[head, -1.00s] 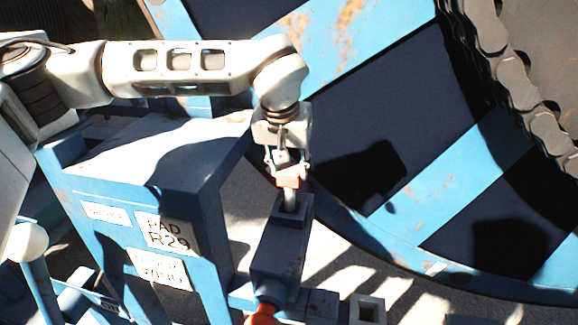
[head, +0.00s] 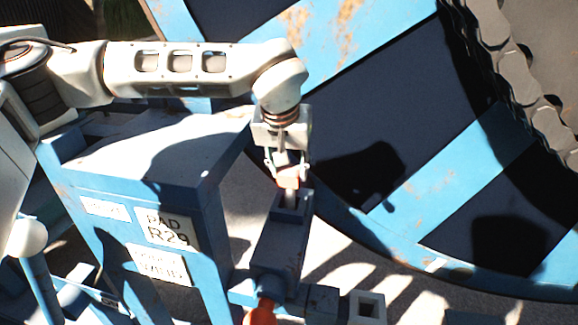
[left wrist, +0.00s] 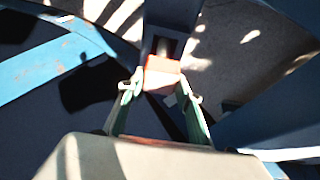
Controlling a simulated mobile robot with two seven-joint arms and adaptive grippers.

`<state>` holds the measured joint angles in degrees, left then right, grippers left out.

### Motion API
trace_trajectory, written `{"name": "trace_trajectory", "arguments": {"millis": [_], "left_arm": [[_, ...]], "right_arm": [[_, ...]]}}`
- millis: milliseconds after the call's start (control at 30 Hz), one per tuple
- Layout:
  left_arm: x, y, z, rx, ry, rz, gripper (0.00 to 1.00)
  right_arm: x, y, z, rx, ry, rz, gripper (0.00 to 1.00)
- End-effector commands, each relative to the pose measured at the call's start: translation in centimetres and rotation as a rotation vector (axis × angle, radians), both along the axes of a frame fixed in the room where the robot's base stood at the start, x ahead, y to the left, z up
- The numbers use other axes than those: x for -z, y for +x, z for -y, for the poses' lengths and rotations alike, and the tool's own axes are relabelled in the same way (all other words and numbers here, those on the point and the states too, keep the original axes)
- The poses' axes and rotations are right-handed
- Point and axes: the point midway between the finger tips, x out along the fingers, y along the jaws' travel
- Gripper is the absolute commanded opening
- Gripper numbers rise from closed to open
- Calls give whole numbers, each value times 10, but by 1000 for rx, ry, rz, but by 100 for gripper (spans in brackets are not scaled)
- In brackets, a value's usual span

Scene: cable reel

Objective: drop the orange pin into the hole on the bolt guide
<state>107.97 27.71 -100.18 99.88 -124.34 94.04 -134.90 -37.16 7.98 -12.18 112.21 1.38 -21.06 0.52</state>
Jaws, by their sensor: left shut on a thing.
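The orange pin has an orange head (head: 288,182) and a grey shank (head: 291,197) and is roughly upright. My left gripper (head: 287,172) is shut on the head from above. The bolt guide (head: 279,245) is a dark blue block under the pin. The shank's lower end meets the guide's top opening; how deep it sits in the hole cannot be told. In the left wrist view the orange head (left wrist: 162,72) is between my fingertips, with the shank pointing at the guide (left wrist: 170,20). My right gripper is not in view.
A blue box with a label reading PAD R29 (head: 168,230) stands left of the guide. A large blue reel (head: 440,190) with a chain fills the right. Another orange part (head: 262,312) and a hollow square socket (head: 367,307) are low in front.

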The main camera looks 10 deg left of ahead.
Motion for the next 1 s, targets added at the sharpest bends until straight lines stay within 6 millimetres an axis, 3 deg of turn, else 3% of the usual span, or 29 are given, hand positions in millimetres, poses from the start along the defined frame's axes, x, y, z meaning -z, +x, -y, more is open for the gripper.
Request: {"name": "trace_trajectory", "arguments": {"millis": [1000], "left_arm": [[31, 1, 0, 0, -1, 2, 0]], "right_arm": [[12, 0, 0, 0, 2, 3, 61]]}}
